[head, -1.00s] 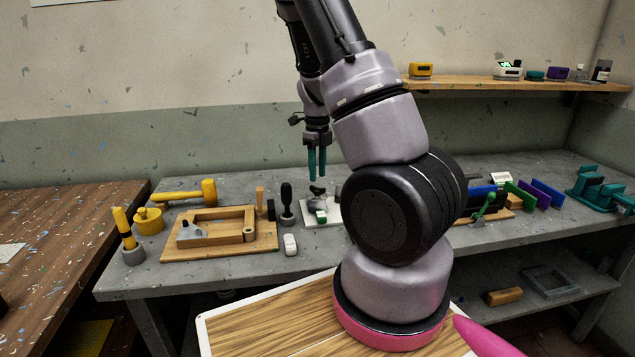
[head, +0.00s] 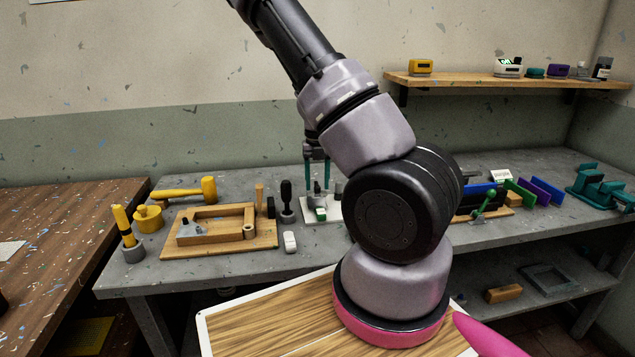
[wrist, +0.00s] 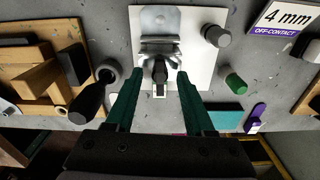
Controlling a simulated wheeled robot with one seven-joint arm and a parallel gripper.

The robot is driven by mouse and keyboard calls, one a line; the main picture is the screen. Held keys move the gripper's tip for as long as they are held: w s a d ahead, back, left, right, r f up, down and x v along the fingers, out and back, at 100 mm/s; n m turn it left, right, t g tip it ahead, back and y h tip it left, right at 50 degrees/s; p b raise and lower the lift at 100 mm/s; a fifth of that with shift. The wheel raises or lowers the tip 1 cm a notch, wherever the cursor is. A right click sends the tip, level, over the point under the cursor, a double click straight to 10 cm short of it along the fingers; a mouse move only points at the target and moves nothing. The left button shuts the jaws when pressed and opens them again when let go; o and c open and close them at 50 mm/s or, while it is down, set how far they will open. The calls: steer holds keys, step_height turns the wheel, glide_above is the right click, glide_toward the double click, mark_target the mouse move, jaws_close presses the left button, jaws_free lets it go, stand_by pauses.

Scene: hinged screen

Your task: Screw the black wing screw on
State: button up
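The black wing screw (wrist: 160,71) shows in the wrist view between my fingers, at the near side of a grey metal clamp (wrist: 160,20) on a white plate (wrist: 201,62). It is small, and I cannot tell how far it is threaded in. In the head view, the white plate (head: 308,213) lies on the grey bench, partly behind my arm. My gripper (head: 317,189) points down over it with teal fingers apart. In the wrist view, my gripper (wrist: 159,76) is open, one finger on each side of the screw, with no clear contact.
A black-handled tool (wrist: 88,103) in a grey holder stands close left of the fingers.

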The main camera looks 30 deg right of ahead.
steer(key=shift+r, duration=1.75)
